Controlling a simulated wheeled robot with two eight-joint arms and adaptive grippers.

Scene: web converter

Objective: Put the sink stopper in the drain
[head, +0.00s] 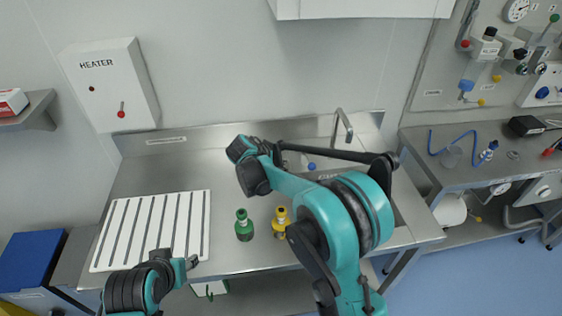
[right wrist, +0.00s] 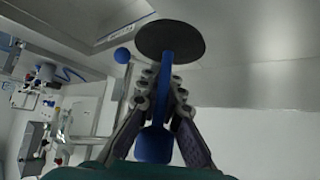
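The sink stopper has a round black disc (right wrist: 170,40) on a blue stem and handle (right wrist: 154,142). In the right wrist view my right gripper (right wrist: 166,80) is shut on the blue stem, with the disc beyond the fingertips. In the head view the right gripper is near the back of the counter, left of the faucet, mostly hidden by its own arm; the stopper is not clear there. My right arm covers most of the sink, and the drain is hidden. My left gripper (head: 187,263) is low at the left front, too small to tell whether open.
A green bottle (head: 244,225) and a yellow one (head: 281,221) stand near the front edge. A white slotted board (head: 153,228) lies at left.

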